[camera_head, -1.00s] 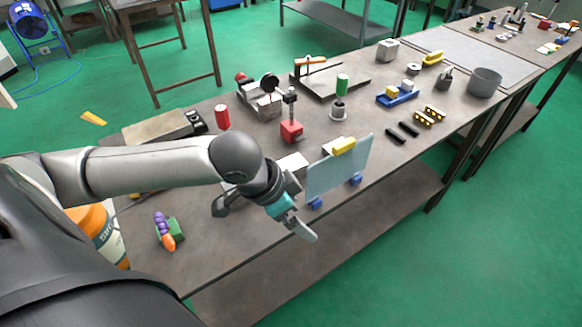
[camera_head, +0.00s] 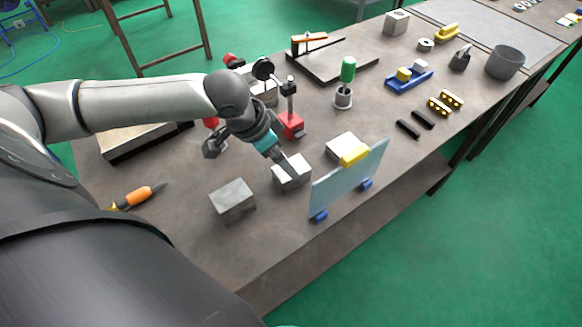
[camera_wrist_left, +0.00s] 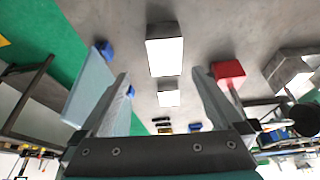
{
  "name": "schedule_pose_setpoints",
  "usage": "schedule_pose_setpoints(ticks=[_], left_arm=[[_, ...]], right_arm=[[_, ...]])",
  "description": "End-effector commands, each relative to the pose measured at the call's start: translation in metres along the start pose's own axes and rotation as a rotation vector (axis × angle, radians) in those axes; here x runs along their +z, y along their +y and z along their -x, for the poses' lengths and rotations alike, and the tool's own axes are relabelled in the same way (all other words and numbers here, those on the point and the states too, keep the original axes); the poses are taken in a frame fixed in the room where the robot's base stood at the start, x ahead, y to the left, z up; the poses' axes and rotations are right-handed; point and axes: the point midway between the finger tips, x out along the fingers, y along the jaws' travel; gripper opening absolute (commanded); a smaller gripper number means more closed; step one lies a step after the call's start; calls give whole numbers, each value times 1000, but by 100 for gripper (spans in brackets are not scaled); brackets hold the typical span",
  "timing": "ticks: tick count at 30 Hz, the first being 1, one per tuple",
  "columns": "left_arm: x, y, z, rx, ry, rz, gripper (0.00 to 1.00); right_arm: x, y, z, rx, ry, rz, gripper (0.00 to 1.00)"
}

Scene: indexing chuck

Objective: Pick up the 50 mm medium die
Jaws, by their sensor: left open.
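Three grey metal blocks stand in a row on the bench: a larger one (camera_head: 232,200) at the near left, a middle one (camera_head: 291,176), and another (camera_head: 343,144) behind the glass panel. By its place in the row, the middle one looks like the 50 mm medium die. My left gripper (camera_head: 285,163) points down at this die, its fingers overlapping the die's top edge in the head view. In the left wrist view the fingers (camera_wrist_left: 160,76) are spread, with a block I take for the die (camera_wrist_left: 165,52) ahead and another block (camera_wrist_left: 168,98) beyond. Contact cannot be told.
A clear panel (camera_head: 340,190) on blue feet, with a yellow piece (camera_head: 354,155) at its top, stands close right of the die. A red-based stand (camera_head: 291,125) is behind the gripper. An orange-handled screwdriver (camera_head: 139,196) lies at left. The bench front is bare.

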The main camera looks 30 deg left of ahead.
Motion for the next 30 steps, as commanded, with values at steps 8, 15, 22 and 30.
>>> schedule_pose_setpoints(ticks=[8,15,22,30], left_arm=[[0,0,-36,0,0,-1,100],[1,-5,-59,0,1,0,100],[2,-7,-86,0,1,-2,100],[1,-7,-88,-2,0,-3,100]], right_arm=[[-14,2,-8,3,25,-1,50],[-19,-5,-13,-6,34,-6,50],[-19,-9,-19,-11,34,-8,50],[-17,-8,-19,-9,31,-7,50]])
